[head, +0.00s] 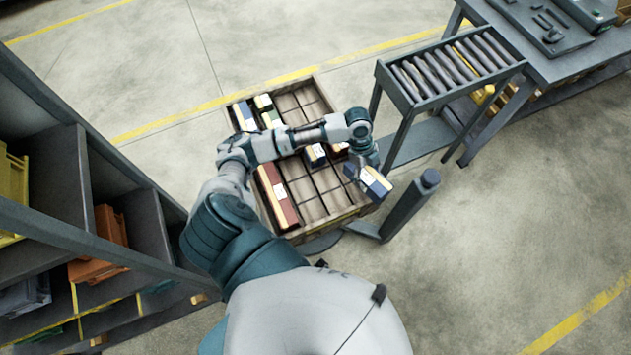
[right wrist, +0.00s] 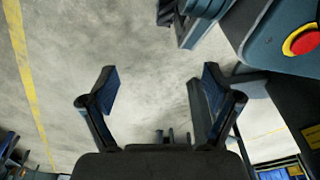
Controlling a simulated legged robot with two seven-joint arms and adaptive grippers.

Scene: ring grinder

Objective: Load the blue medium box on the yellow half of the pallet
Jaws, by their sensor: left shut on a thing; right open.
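The pallet (head: 325,207) is a shallow wooden crate with slatted compartments, below my left arm in the head view. My left gripper (head: 364,172) is over its right edge, shut on a dark blue box (head: 378,184) with a white label and a yellowish edge. The held box is tilted in the picture; the arm partly covers the grip. I cannot tell which half of the pallet is yellow. My right gripper (right wrist: 155,85) is open and empty in the right wrist view, with bare floor behind it.
In the pallet are a long red box (head: 277,196), a small blue box (head: 316,154) and others at the back left. A roller conveyor (head: 440,70) and a dark post (head: 410,205) stand right. Shelves (head: 60,180) stand left. A red button (right wrist: 303,42) shows top right.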

